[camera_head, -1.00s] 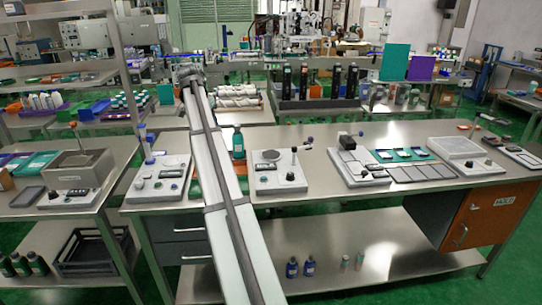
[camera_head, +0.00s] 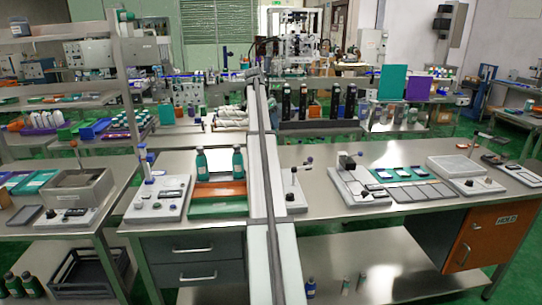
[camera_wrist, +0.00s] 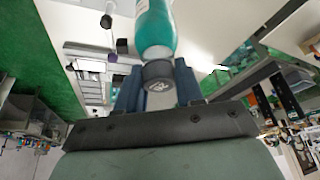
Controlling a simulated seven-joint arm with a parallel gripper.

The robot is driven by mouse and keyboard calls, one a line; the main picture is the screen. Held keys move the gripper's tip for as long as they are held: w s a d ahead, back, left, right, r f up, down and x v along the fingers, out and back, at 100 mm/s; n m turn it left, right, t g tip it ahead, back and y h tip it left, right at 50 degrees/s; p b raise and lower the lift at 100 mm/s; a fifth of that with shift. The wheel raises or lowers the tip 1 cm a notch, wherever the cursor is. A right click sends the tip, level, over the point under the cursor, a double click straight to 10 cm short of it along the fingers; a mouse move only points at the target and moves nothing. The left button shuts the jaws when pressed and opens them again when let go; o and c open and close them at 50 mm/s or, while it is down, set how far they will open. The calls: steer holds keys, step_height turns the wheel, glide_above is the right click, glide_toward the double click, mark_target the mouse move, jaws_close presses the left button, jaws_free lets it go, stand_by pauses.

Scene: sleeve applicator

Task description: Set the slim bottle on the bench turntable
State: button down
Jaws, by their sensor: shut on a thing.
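My gripper (camera_wrist: 157,88) is shut on a teal bottle (camera_wrist: 154,28) with a dark cap, its blue fingers on either side of the cap end. The bottle body reaches past the fingertips to the picture's top edge. In the head view my arm hides the gripper and the held bottle. Two other teal bottles, one left (camera_head: 201,164) and one right (camera_head: 238,163), stand upright at a green and orange tray (camera_head: 217,208). A grey device (camera_head: 295,194) shows just right of my arm. Its round disc, which I take as the turntable, is hidden behind the arm.
A grey control box (camera_head: 160,197) with a blue-knobbed post stands left of the tray. Right of my arm are a lever device (camera_head: 357,187), flat panels (camera_head: 408,174) and a pale box (camera_head: 458,168). The bench front (camera_head: 390,205) is mostly clear.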

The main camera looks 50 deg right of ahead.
steer(key=shift+f, duration=4.4)
steer(key=c, duration=0.7)
jaws_free()
steer(key=v, duration=1.2)
